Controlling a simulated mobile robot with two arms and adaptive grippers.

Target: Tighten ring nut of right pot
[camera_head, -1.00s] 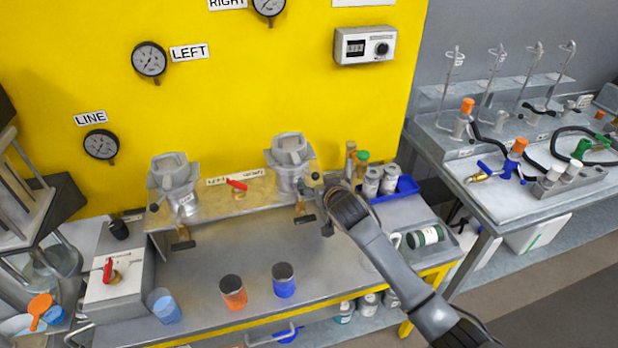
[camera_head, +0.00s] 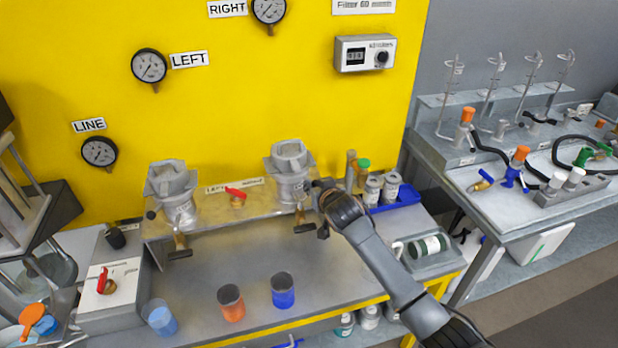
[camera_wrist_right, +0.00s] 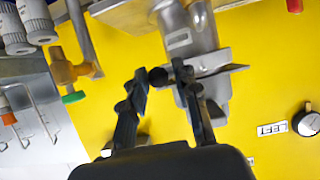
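The right pot (camera_head: 290,185) is a grey metal vessel with a square-topped lid, mounted in the shelf by the yellow wall. My right gripper (camera_head: 320,194) is at its right side. In the right wrist view the pot (camera_wrist_right: 198,45) fills the upper middle. A small black ball knob (camera_wrist_right: 158,77) shows between the fingertips of my right gripper (camera_wrist_right: 160,85). The fingers stand apart around it, with a gap visible on the left; contact on the right cannot be told. The ring nut is not clearly distinguishable. My left gripper is not in view.
The left pot (camera_head: 175,193) stands on the same shelf (camera_head: 225,215), with a red-handled valve (camera_head: 236,193) between the pots. An orange cup (camera_head: 231,303) and a blue cup (camera_head: 283,290) stand on the bench. Bottles (camera_head: 373,188) in a blue tray stand close right of my gripper.

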